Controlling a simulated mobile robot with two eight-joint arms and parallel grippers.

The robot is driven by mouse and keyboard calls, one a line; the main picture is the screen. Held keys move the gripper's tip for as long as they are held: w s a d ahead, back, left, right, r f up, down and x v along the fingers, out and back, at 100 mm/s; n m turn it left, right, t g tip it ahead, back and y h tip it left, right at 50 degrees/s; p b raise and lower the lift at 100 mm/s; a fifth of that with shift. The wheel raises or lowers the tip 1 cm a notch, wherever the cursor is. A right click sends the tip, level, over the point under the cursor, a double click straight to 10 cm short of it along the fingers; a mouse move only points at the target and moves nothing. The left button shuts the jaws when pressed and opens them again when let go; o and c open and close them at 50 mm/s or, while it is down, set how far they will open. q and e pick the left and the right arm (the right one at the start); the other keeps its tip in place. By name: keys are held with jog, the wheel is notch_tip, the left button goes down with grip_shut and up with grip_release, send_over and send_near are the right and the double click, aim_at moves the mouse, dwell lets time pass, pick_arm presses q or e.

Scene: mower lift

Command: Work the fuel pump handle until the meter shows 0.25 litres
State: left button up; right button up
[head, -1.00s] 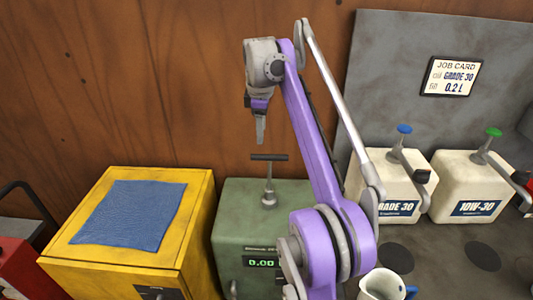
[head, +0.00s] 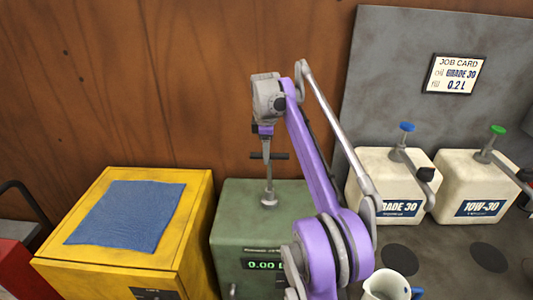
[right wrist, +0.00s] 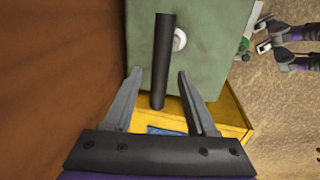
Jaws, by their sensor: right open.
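The green fuel pump (head: 235,230) stands in the middle of the head view, with its meter (head: 264,265) reading 0.00. Its black T-shaped handle (head: 280,156) stands up on a grey rod from the top of the box. My right gripper (head: 266,150) points down at the handle from above. In the right wrist view, my right gripper (right wrist: 158,73) is open, and the handle's crossbar (right wrist: 164,60) lies between its fingers with a gap on both sides. The rod is mostly hidden under the crossbar there.
A yellow cabinet (head: 190,235) with a blue cloth (head: 125,215) on top stands left of the pump. On the right are two oil containers, GRADE 30 (head: 370,180) and 10W-30 (head: 462,180), and a white jug (head: 385,287). A wooden wall (head: 180,80) stands close behind.

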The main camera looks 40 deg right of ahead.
grip_shut()
dwell(0.3)
dwell(1.2)
